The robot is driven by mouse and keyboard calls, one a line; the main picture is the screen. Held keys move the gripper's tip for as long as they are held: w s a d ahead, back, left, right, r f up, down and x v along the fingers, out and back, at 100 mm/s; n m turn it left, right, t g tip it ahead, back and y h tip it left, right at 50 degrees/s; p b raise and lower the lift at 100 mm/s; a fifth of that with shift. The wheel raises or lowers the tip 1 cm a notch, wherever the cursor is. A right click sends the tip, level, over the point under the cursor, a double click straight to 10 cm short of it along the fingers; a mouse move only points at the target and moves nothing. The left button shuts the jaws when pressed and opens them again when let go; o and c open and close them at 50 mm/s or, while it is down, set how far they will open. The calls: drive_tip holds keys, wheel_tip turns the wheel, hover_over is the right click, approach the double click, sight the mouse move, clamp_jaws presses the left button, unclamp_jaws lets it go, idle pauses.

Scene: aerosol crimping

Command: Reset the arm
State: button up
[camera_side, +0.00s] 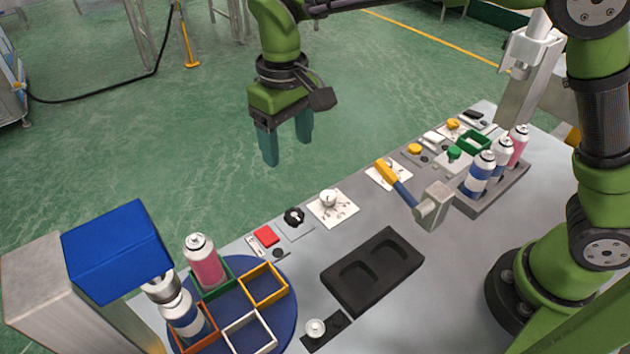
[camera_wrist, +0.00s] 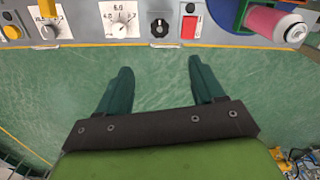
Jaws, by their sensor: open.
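My gripper (camera_side: 286,143) hangs from the green arm beyond the far edge of the table, above the green floor. Its two teal fingers point down, stand apart and hold nothing. In the wrist view my gripper (camera_wrist: 153,80) also shows open, with only floor between the fingers. No object touches it.
A blue turntable (camera_side: 287,312) carries coloured square holders, a pink can (camera_side: 204,262) and a blue-white can (camera_side: 184,318) under the blue-topped crimping head (camera_side: 118,245). A black two-recess tray (camera_side: 398,256), a yellow-handled lever (camera_side: 388,172), dials and a rack with several cans occupy the table.

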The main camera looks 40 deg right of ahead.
drive_tip(key=shift+r, duration=0.15)
drive_tip(key=s+d+r+m+t+y, duration=0.1)
drive_tip(key=s+d+r+m+t, duration=0.1)
drive_tip(key=s+d, duration=0.6)
drive_tip(key=s+d+r+m+t+y, duration=0.1)
drive_tip(key=s+d+r+m+t, duration=0.2)
drive_tip(key=s+d, duration=0.5)
drive_tip(key=d+m+t, duration=0.1)
drive_tip(key=d+t, duration=0.1)
drive_tip(key=d, duration=0.2)
drive_tip(key=shift+s+d, duration=0.15)
drive_tip(key=shift+d, duration=0.05)
idle(0.7)
